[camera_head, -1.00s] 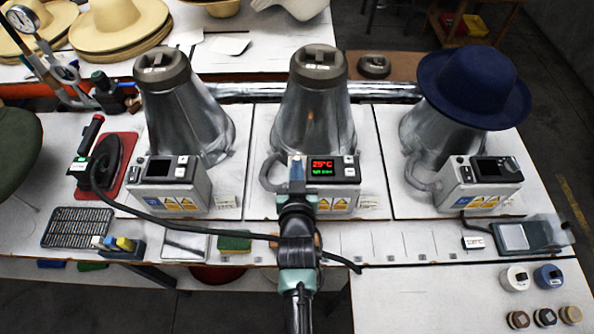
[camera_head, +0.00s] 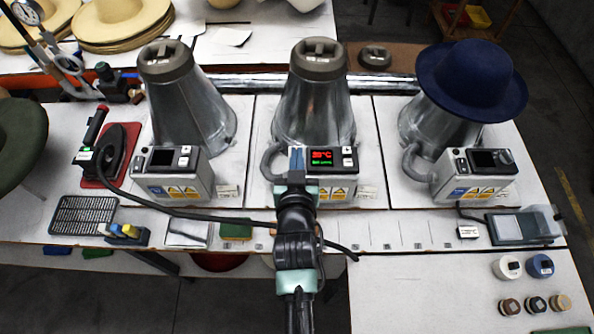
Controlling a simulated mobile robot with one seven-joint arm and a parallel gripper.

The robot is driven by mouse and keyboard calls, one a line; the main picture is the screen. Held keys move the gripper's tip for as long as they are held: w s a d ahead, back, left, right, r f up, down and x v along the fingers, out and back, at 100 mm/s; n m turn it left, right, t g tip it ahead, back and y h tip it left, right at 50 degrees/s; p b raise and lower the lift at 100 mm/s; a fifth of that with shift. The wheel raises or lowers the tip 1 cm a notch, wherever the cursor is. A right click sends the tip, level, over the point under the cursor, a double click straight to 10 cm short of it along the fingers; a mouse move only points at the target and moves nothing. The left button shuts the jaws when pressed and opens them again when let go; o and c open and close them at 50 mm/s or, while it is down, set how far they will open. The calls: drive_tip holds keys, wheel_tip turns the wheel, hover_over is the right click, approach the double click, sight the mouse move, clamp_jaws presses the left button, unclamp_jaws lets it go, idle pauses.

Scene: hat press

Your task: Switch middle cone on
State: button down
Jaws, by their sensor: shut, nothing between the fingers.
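The middle cone (camera_head: 312,105) is a metal cone with a dark cap, standing upright on the bench. Its control box (camera_head: 334,172) sits in front, with a display (camera_head: 322,158) lit in red and green digits and light buttons to the right of it. My gripper (camera_head: 296,158) is shut and empty, in front of the left side of this box, just left of the display. It hides that part of the box, including any switch there. I cannot tell whether the fingertips touch the box.
The left cone (camera_head: 187,105) and the right cone (camera_head: 425,128) have boxes with dark displays. A blue hat (camera_head: 471,80) sits on the right cone. An iron (camera_head: 110,150) rests on a red pad at left, and its black cable crosses near my arm.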

drive_tip(key=shift+b+v, duration=0.45)
drive_tip(key=shift+v, duration=2.3)
drive_tip(key=shift+w+r, duration=0.1)
drive_tip(key=shift+r, duration=0.1)
